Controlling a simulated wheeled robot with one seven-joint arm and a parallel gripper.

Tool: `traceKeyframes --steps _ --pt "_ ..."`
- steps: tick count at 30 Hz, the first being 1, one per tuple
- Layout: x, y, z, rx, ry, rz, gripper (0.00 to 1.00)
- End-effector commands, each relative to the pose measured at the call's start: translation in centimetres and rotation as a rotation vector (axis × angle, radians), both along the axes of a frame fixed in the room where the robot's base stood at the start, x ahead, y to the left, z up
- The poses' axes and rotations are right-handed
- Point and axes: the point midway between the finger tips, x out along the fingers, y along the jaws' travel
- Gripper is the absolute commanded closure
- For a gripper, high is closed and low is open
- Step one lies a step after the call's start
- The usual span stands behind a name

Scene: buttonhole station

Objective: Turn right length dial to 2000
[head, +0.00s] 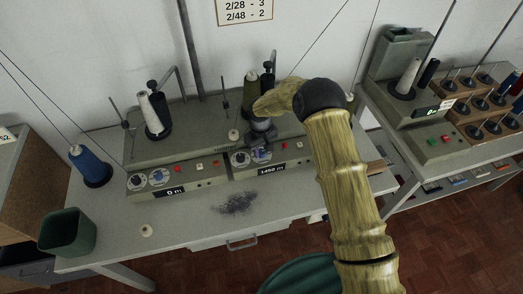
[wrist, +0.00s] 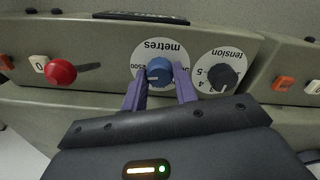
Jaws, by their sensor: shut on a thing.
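The right length dial shows in the wrist view as a white disc marked "metres" (wrist: 161,48) with a blue knob (wrist: 159,70). My gripper (wrist: 160,82) has its purple fingers shut on this knob, one on each side. The knob's pointer and most of the scale are hard to read; "500" shows at the left edge. In the head view my gripper (head: 262,139) reaches down to the right-hand unit of the winder. That unit's display (head: 271,171) appears to read 1450 m.
A black tension knob (wrist: 222,77) sits right beside the metres dial. A red ball-ended lever (wrist: 61,72) is to the left. The left-hand unit's display (head: 171,192) reads 0 m. Thread cones (head: 154,112) stand behind. Dark lint (head: 236,202) lies on the table in front.

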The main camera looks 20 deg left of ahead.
Motion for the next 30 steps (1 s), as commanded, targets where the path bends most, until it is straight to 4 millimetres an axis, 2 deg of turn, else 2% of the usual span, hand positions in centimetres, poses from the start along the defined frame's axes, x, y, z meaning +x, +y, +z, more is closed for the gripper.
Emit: traceKeyframes --steps 18,30 --pt "0.1 -0.11 -0.05 0.001 -0.001 0.486 0.94" --pt "0.14 -0.12 0.07 0.0 -0.002 0.626 0.94"
